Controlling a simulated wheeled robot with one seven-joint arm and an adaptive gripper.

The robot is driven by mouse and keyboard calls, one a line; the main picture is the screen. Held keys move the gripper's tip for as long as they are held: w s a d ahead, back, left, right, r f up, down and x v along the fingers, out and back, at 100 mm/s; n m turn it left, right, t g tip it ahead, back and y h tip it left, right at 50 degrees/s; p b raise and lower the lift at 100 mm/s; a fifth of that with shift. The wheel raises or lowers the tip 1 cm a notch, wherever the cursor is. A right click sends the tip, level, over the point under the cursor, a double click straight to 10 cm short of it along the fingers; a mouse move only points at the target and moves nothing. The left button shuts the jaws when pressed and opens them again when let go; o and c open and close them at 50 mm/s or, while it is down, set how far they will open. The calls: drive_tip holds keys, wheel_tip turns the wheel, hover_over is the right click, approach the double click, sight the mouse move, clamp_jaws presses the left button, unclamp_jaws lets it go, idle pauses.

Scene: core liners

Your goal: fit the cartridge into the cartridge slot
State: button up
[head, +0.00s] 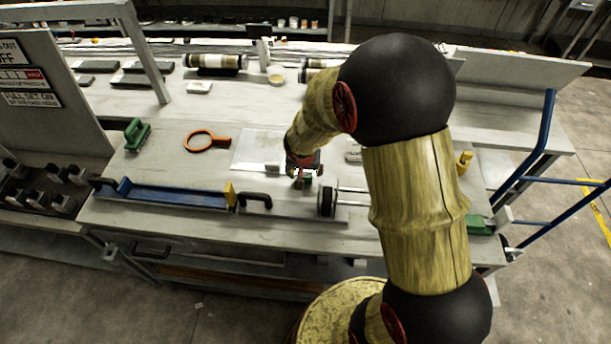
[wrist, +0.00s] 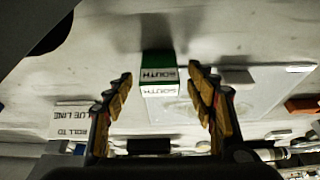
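My gripper (wrist: 160,76) is open, with its two fingers apart on either side in the wrist view. A green and white block marked SOUTH (wrist: 160,84) shows between the fingertips, with a gap to each finger. I cannot tell whether this block is the cartridge. In the head view my gripper (head: 303,174) is low over the bench near its front; the block is too small to make out clearly there. I cannot identify the cartridge slot for certain in either view.
A blue trough (head: 175,195) with a yellow end lies along the bench's front left. An orange ring tool (head: 200,141) and a green-handled tool (head: 137,134) lie behind it. A pale sheet (head: 258,148) lies behind my gripper.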

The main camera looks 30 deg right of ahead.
drive_tip(key=shift+c, duration=1.2)
drive_tip(key=c, duration=1.1)
